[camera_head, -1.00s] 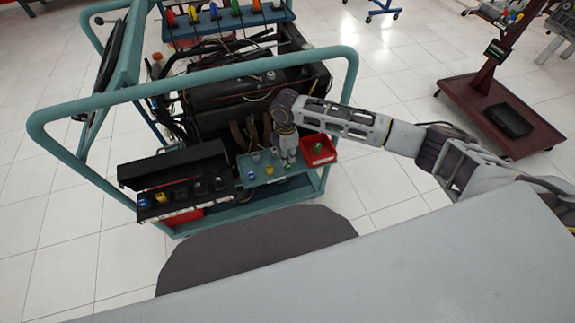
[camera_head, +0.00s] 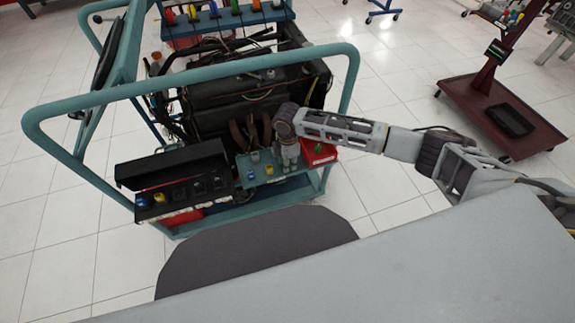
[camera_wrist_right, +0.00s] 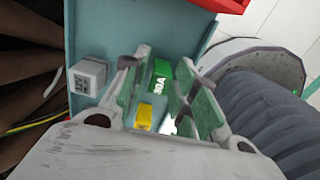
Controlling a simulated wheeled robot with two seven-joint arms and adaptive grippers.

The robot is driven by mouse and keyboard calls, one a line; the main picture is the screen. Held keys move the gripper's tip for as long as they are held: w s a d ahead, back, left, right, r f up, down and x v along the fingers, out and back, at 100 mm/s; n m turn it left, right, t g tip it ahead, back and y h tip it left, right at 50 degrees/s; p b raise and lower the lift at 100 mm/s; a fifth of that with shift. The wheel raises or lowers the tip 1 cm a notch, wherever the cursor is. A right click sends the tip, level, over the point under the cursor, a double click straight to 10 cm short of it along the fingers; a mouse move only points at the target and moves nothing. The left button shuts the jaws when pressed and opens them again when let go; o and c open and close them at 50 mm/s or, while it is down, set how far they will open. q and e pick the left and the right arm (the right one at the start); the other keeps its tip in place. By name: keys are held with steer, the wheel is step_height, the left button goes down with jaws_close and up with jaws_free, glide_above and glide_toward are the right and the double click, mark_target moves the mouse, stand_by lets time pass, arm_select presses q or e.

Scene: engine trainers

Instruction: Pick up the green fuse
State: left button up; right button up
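The green fuse (camera_wrist_right: 161,76), marked 30A, sits on the teal shelf (camera_wrist_right: 115,18) in the right wrist view. It shows between the two fingers of my right gripper (camera_wrist_right: 160,92), which stand apart with visible space around the fuse. A yellow fuse (camera_wrist_right: 144,116) shows below it, and a grey-white block (camera_wrist_right: 87,77) lies to the left. In the head view my right gripper (camera_head: 290,161) points down at the shelf and hides the green fuse. My left gripper is in neither view.
A red bin (camera_head: 319,155) stands right of the gripper, at the shelf's end. An open black box (camera_head: 172,170) with several coloured parts is to the left. A teal rail (camera_head: 120,96) of the engine stand crosses in front of the engine (camera_head: 250,85).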

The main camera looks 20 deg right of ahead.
stand_by(0.3)
steer(key=c, duration=0.6)
steer(key=shift+o, duration=0.2)
steer(key=shift+r, duration=0.2)
steer(key=shift+r, duration=0.2)
step_height(320, 180, up, 8)
steer(key=shift+f+p, duration=0.1)
steer(key=shift+p, duration=0.9)
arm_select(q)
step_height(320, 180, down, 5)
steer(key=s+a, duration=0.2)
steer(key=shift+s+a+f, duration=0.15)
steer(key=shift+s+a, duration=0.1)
arm_select(e)
steer(key=shift+r, duration=0.75)
steer(key=shift+a, duration=0.1)
